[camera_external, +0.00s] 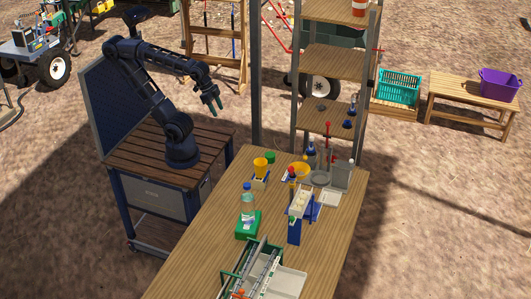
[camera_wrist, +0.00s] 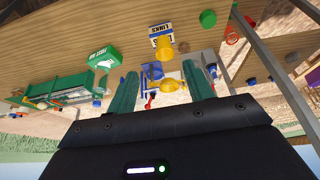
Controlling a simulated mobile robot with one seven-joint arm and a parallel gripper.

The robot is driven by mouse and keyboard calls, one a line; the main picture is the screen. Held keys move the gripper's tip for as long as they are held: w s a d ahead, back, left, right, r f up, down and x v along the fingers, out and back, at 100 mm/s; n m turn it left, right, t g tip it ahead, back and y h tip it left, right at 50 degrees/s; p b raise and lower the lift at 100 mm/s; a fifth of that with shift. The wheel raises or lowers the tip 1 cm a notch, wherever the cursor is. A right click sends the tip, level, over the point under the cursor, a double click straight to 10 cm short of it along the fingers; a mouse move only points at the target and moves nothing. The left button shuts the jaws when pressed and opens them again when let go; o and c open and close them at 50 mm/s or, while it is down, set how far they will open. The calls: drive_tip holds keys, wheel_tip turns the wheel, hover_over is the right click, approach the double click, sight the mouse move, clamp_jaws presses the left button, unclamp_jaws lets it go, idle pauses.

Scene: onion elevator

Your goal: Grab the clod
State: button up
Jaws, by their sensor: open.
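I cannot make out for certain which thing is the clod. A small dark lump (camera_external: 320,107) lies on a lower shelf of the wooden rack in the external view, too small to identify. My gripper (camera_external: 212,103) hangs in the air above and left of the long wooden table, well apart from everything on it. In the wrist view my gripper (camera_wrist: 164,72) shows two green fingers spread apart with nothing held between them.
A teal crate (camera_external: 398,88) and purple tub (camera_external: 500,84) stand right.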

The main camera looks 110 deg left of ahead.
idle(0.4)
drive_tip(key=o, duration=0.3)
drive_tip(key=shift+o, duration=0.2)
drive_tip(key=shift+w, duration=0.1)
drive_tip(key=w+a+f+n+g, duration=0.1)
drive_tip(key=w+a+n+g, duration=0.15)
drive_tip(key=w, duration=0.95)
drive_tip(key=w+a+f+n+g+h, duration=0.1)
drive_tip(key=w+a+f+n+g, duration=0.2)
drive_tip(key=w+f, duration=0.6)
drive_tip(key=w+a+f+n+g+h, duration=0.1)
drive_tip(key=w+a+f+n+h, duration=0.2)
drive_tip(key=w+f, duration=0.6)
drive_tip(key=w+a+f+n, duration=0.3)
drive_tip(key=w+a+f, duration=0.2)
drive_tip(key=w+f, duration=0.45)
drive_tip(key=shift+m+g, duration=0.25)
drive_tip(key=shift+g, duration=0.1)
drive_tip(key=shift+s+a+x, duration=0.1)
drive_tip(key=shift+s+x, duration=0.15)
drive_tip(key=shift+x, duration=1.7)
drive_tip(key=shift+s+a+x, duration=0.1)
drive_tip(key=shift+s+x, duration=0.15)
drive_tip(key=shift+x, duration=1.7)
drive_tip(key=shift+s+a+x, duration=0.1)
drive_tip(key=shift+s+x, duration=0.15)
drive_tip(key=shift+x, duration=1.7)
